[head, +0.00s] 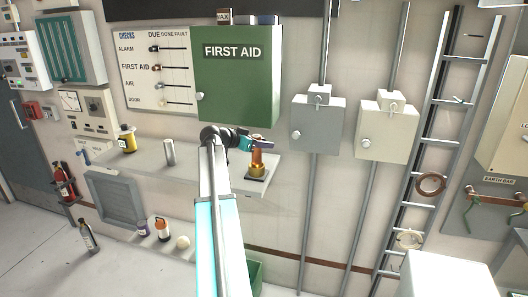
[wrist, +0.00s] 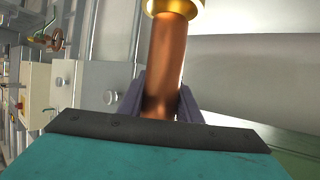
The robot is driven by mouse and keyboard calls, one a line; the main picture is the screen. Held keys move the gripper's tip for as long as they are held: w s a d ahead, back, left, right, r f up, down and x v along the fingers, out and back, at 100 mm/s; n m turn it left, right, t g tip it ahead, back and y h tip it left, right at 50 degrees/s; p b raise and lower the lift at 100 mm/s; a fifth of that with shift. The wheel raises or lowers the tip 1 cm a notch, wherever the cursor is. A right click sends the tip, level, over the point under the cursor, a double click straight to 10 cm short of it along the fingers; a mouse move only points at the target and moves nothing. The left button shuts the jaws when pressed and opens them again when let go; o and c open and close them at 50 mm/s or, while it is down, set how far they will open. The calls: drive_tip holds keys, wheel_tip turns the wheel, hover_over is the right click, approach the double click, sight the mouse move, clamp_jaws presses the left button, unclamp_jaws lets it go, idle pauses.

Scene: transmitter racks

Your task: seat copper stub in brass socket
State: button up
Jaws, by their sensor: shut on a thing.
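The copper stub (head: 258,156) stands roughly upright at the right end of the wall shelf. My gripper (head: 263,140) is shut on its upper part from the left. The brass socket (head: 257,171) is directly below the stub, on a dark base plate on the shelf. In the wrist view the stub (wrist: 168,62) runs between my two dark fingers (wrist: 160,105) to the brass socket (wrist: 174,6) at the top edge. The stub's far end meets the brass rim there. I cannot tell how deep it sits inside.
The shelf (head: 205,170) also carries a metal cylinder (head: 169,152) and a yellow bottle (head: 127,139) left of my arm. The green first aid cabinet (head: 236,75) hangs above. A grey wall box (head: 317,124) is to the right. Shelf space between cylinder and socket is partly behind my arm.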

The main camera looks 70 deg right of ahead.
drive_tip(key=shift+f, duration=0.1)
idle(0.3)
drive_tip(key=shift+f+p, duration=0.8)
drive_tip(key=shift+f, duration=1.5)
drive_tip(key=shift+f, duration=0.1)
drive_tip(key=o, duration=1.2)
drive_tip(key=b+v, duration=0.3)
drive_tip(key=v, duration=0.9)
